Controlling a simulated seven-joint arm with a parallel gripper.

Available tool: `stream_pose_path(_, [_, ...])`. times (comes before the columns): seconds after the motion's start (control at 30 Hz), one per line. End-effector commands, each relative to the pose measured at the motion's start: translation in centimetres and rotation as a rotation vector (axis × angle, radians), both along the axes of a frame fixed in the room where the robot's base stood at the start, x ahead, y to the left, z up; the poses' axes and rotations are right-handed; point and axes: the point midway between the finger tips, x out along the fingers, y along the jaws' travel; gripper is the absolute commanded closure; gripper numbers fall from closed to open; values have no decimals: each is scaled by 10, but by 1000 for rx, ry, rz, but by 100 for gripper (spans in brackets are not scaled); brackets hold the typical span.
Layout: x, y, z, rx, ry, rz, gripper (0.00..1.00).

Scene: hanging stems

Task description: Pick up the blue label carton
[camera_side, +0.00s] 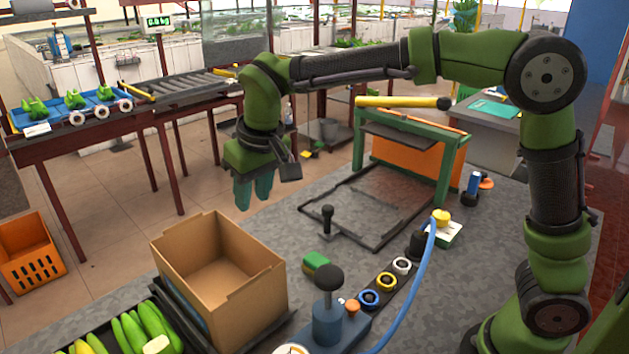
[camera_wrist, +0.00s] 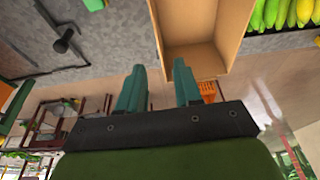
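An open-topped brown cardboard carton (camera_side: 252,298) stands at the lower left of centre in the side view, on a dark base.
A black tray of green and yellow bananas (camera_side: 140,328) sits beside the carton. A black-knobbed joystick (camera_side: 328,318), coloured rings (camera_side: 385,281) and a blue hose (camera_side: 409,290) lie to the right. A green sponge-like block (camera_side: 316,263) and black lever (camera_side: 327,222) stand nearer the middle.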

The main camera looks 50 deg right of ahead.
Motion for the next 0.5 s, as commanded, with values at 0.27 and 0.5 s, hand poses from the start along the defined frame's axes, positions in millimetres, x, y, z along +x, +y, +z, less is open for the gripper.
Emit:
stream_pose_path(0.27, [10, -2, -48, -4, 15, -11, 66])
stream_pose_path(0.5, [24, -2, -95, -3, 13, -11, 66])
